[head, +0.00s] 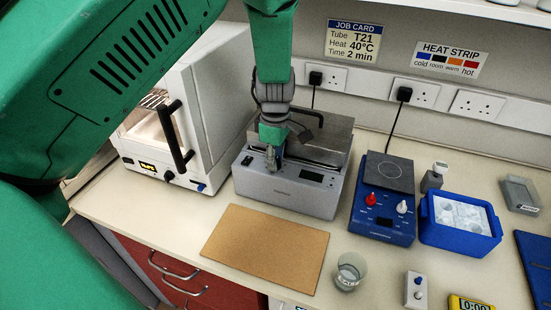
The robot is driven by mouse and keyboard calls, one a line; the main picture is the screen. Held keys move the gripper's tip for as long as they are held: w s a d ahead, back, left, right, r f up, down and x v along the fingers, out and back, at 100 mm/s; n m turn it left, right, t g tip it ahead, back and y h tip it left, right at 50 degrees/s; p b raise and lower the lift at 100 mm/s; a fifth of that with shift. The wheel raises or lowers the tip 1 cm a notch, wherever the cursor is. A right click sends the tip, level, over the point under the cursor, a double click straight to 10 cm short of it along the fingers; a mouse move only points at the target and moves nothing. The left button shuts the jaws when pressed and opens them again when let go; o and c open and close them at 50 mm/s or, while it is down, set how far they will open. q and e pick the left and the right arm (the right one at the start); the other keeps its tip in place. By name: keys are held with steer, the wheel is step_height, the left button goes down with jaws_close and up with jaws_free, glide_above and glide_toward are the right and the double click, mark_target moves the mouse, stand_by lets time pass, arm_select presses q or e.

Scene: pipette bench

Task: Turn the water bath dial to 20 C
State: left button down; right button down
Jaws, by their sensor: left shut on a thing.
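The water bath (300,198) is a grey box with a metal lid (325,139) and a black handle, standing at the back middle of the bench. Its front panel has a small dark display (311,176) whose reading I cannot make out. My left gripper (271,165) points down at the left part of this panel and is shut on the water bath dial, which the fingers mostly hide. The dial's setting cannot be read. My right gripper is not in view.
A white oven (192,117) with a black door handle stands left of the bath. A blue hotplate (382,212) and a blue ice box (459,240) stand right. A brown board (265,248) and a glass beaker (349,272) lie in front. The job card (353,41) reads T21, 40°C, 2 min.

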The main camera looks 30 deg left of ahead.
mark_target(278, 159)
arm_select(q)
steer(key=shift+d+f+n, duration=0.15)
steer(key=shift+n, duration=0.15)
stand_by(0.4)
steer(key=c, duration=1.3)
jaws_free()
steer(key=shift+w, duration=0.15)
step_height(278, 159, up, 12)
steer(key=shift+w, duration=0.15)
steer(key=shift+f, duration=0.1)
